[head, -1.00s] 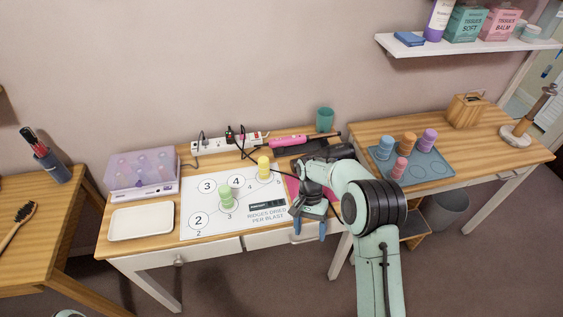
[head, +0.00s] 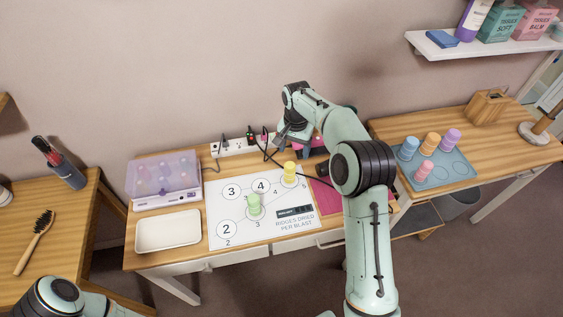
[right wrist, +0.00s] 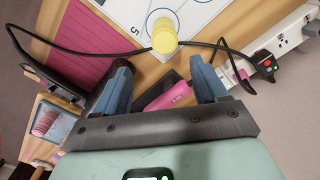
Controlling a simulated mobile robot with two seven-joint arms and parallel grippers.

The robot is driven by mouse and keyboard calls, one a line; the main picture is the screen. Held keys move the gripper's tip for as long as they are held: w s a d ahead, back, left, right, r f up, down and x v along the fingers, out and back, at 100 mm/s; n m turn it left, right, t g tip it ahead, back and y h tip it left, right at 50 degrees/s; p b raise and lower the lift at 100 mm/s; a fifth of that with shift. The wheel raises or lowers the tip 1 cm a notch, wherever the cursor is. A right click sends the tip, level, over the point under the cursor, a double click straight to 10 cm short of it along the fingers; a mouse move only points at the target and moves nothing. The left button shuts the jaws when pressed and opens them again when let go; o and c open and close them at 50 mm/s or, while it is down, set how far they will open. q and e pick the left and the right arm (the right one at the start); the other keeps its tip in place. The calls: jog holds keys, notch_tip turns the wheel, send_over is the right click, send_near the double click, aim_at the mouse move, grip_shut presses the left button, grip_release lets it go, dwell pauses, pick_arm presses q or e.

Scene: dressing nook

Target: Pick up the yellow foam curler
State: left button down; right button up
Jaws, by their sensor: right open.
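The yellow foam curler (head: 290,172) stands upright on the white numbered mat (head: 217,240), near the number 5 at its upper right. It also shows in the right wrist view (right wrist: 164,38), at top centre beyond the fingertips. My right gripper (head: 288,149) is at the back of the table, behind the curler and apart from it. In the right wrist view my right gripper (right wrist: 163,78) has its two blue fingers wide apart, with nothing gripped between them. My left gripper is out of view; only part of my left arm shows at lower left.
A green curler (head: 254,205) stands on the mat. A pink hair tool (right wrist: 170,95) and black cables lie near my right fingers, by a power strip (head: 232,147). A white tray (head: 168,232) and a purple-lidded case (head: 163,180) stand left.

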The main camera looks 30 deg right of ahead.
aim_at(293, 163)
notch_tip(293, 163, down, 7)
jog(key=shift+s+f+b, duration=0.1)
jog(key=shift+f+b, duration=0.05)
jog(key=shift+b, duration=0.2)
jog(key=shift+f, duration=0.3)
jog(key=f, duration=0.1)
jog(key=a+f, duration=0.1)
jog(key=f, duration=0.2)
jog(key=shift+a+f, duration=0.25)
jog(key=shift+f, duration=0.45)
jog(key=shift+c, duration=0.3)
jog(key=c, duration=1.1)
